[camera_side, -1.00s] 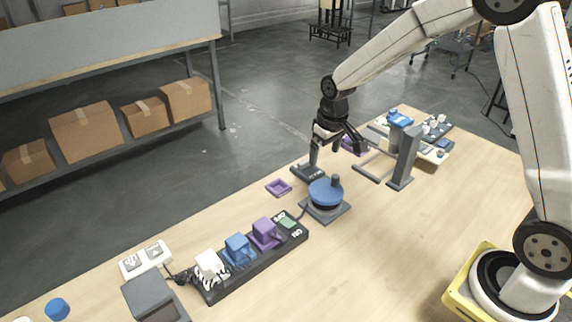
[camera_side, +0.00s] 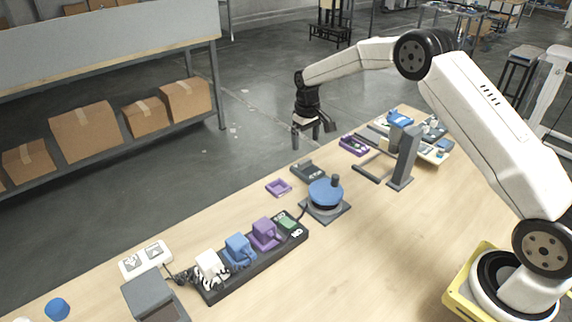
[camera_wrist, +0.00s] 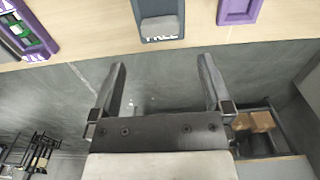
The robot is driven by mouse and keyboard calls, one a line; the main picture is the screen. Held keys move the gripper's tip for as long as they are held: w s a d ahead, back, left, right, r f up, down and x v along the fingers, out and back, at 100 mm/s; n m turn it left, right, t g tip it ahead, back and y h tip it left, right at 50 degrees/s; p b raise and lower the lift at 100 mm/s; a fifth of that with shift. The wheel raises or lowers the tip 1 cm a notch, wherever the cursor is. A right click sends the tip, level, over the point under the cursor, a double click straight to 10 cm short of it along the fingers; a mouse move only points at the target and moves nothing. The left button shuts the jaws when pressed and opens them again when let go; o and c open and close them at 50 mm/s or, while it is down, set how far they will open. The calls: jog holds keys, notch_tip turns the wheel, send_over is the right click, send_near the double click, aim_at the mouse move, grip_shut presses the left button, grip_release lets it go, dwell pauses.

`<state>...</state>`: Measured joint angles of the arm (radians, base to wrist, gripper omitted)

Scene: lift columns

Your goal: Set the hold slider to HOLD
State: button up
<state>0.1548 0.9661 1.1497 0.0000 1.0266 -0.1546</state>
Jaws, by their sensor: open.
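The hold slider is a dark grey box (camera_side: 307,171) near the far edge of the table. In the wrist view the slider (camera_wrist: 148,7) is at the top, partly cut off. Its grey knob (camera_wrist: 160,27) sits beside the word FREE; no HOLD label shows there. In the side view the knob and lettering are too small to read. My gripper (camera_side: 312,134) is open and empty, raised clear of the slider and out toward the floor side of the table edge. In the wrist view my gripper (camera_wrist: 163,63) has spread fingers, apart from the slider, with floor between them.
A purple tray (camera_side: 278,188) and a blue-topped turntable (camera_side: 326,193) stand close to the slider. A grey post stand (camera_side: 402,160) is to the right. A power strip (camera_side: 290,240) with plugs lies toward the front. Table between the turntable and stand is clear.

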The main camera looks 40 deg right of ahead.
aim_at(305, 161)
jog(key=shift+f, duration=3.9)
grip_shut()
